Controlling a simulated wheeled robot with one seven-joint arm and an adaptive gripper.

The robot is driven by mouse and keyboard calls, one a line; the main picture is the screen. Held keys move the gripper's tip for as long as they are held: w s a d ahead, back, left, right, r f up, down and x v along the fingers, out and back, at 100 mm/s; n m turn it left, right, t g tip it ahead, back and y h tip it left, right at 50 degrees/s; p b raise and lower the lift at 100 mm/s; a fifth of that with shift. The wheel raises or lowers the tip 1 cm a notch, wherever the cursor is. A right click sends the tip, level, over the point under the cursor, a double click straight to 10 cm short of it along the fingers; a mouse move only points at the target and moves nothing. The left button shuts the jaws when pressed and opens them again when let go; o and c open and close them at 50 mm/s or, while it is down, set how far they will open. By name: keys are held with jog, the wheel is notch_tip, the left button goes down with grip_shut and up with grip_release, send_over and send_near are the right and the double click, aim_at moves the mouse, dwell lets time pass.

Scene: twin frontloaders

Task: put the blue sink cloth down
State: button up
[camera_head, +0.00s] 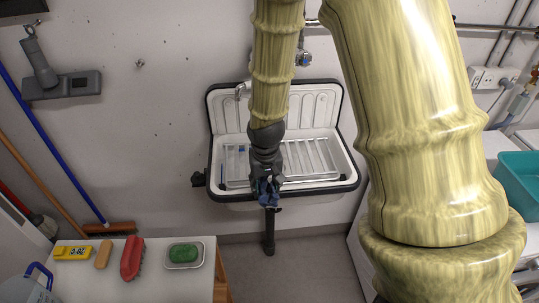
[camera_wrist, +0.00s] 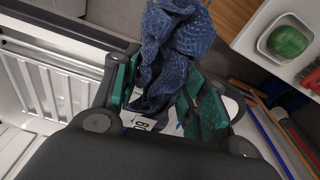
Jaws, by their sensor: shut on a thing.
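The blue sink cloth (camera_wrist: 178,45) is a crumpled dark blue fabric with a fine light pattern. My gripper (camera_wrist: 165,95) is shut on it, and the cloth bunches out past the fingertips in the wrist view. In the head view my gripper (camera_head: 266,186) points down over the front part of the white sink (camera_head: 345,165). The cloth (camera_head: 267,194) shows there as a small dark blue bit at the fingertips, close to the sink's front rim. I cannot tell its exact height over the rim.
A white table (camera_head: 147,285) at lower left bears a green soap in a dish (camera_head: 184,256), a red brush (camera_head: 132,258), a tan block (camera_head: 103,254) and a yellow item (camera_head: 73,252). A metal rack (camera_head: 310,160) lies in the sink. A teal basin (camera_head: 520,178) stands at right.

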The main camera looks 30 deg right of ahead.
jog(key=shift+w+d+r, duration=0.1)
jog(key=shift+w+r, duration=0.05)
jog(key=shift+w, duration=0.3)
jog(key=w+d+f+p, duration=0.1)
jog(key=w+f+p, duration=0.1)
jog(key=w, duration=0.5)
jog(key=w+d+f+p, duration=0.2)
jog(key=w+f+p, duration=0.1)
jog(key=w, duration=0.4)
jog(key=shift+w+p, duration=0.15)
jog(key=shift+p, duration=0.75)
jog(key=shift+d+f, duration=0.1)
jog(key=shift+f, duration=0.05)
jog(key=o, duration=1.1)
jog(key=shift+s+a+r+b, duration=0.2)
jog(key=shift+r+b, duration=0.5)
jog(key=shift+r, duration=1.35)
jog(key=shift+s+r+b, duration=0.25)
jog(key=shift+r+b, duration=0.4)
jog(key=shift+r, duration=1.4)
jog(key=shift+s+a+r+b, duration=0.2)
jog(key=shift+r+b, duration=0.5)
jog(key=shift+r, duration=1.35)
